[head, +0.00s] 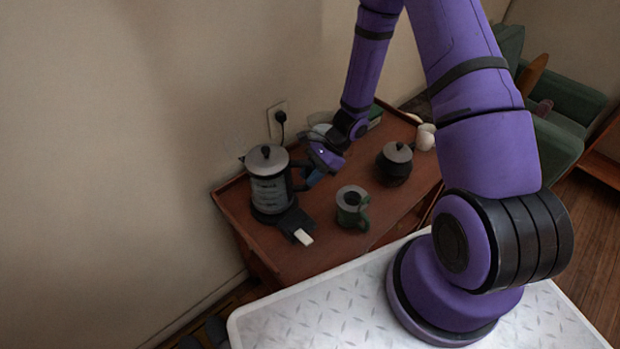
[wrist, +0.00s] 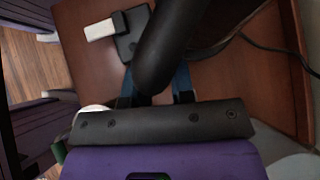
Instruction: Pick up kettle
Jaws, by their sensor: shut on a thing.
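The kettle (head: 268,188) is a grey and black jug with a grey lid and dark knob, upright at the left end of the brown wooden table (head: 325,255). My gripper (head: 313,178) reaches it from the right, at the handle side. In the wrist view, the black kettle handle (wrist: 172,40) runs between the blue fingers of my gripper (wrist: 155,82), which is shut on it.
A black piece with a white end (head: 297,228) lies in front of the kettle. A dark green mug (head: 352,209) and a dark lidded pot (head: 396,163) stand to the right. White cups (head: 426,137) are farther back. A plugged wall socket (head: 279,119) is behind.

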